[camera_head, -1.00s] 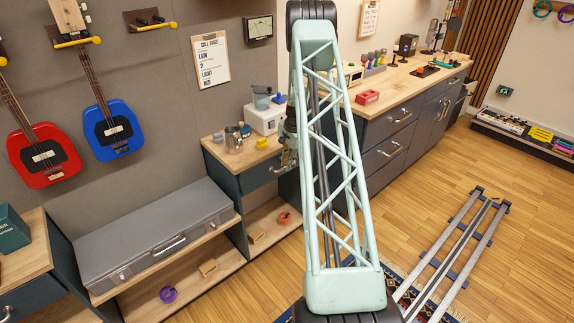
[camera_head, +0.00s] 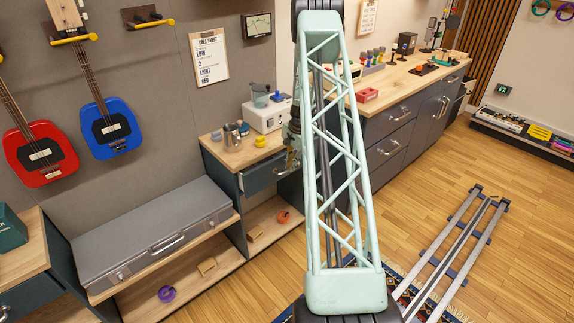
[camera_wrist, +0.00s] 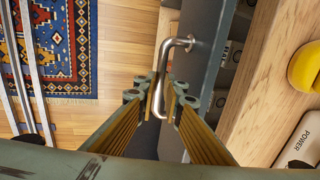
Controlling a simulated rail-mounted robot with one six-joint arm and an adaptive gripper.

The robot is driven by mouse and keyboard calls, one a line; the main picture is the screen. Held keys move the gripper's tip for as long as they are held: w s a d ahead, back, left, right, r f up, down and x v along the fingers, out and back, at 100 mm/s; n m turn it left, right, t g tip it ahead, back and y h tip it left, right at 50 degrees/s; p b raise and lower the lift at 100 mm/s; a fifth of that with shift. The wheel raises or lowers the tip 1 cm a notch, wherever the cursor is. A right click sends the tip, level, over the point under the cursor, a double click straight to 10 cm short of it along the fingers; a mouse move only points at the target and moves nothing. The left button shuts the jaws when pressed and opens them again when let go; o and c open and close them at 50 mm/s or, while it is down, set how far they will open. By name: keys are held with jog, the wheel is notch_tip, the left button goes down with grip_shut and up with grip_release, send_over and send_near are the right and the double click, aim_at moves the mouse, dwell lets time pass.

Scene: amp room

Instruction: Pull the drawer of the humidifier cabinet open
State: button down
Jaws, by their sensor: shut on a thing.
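The humidifier cabinet (camera_head: 222,170) stands against the wall, with a wooden top and dark blue-grey sides. Its drawer (camera_head: 262,178) is partly pulled out. In the wrist view, a gap shows between the drawer front (camera_wrist: 212,55) and the wooden top (camera_wrist: 262,75), with light items inside. The metal drawer handle (camera_wrist: 166,58) is a bent bar. My gripper (camera_wrist: 161,104) is shut on the bar near its lower end. In the head view, my gripper (camera_head: 292,158) is partly hidden behind my arm, beside the drawer front.
The white humidifier (camera_head: 266,117), metal cups (camera_head: 232,136) and a yellow item (camera_head: 261,141) stand on the cabinet top. A grey case (camera_head: 150,235) lies on the low bench to the left. Open wooden floor (camera_head: 420,215) lies right of my arm.

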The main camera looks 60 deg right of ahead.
jog(key=s+a+b, duration=0.2)
jog(key=s+b, duration=0.2)
jog(key=s, duration=0.5)
jog(key=s+a+b, duration=0.2)
jog(key=s+b, duration=0.2)
jog(key=s, duration=0.5)
jog(key=shift+s+a, duration=0.25)
jog(key=shift+a, duration=0.05)
jog(key=c, duration=3)
grip_release()
jog(key=shift+r, duration=0.2)
notch_tip(320, 180, up, 11)
jog(key=s, duration=0.2)
jog(key=shift+s+a+r, duration=0.15)
jog(key=shift+a+r, duration=0.05)
jog(key=shift+a, duration=0.1)
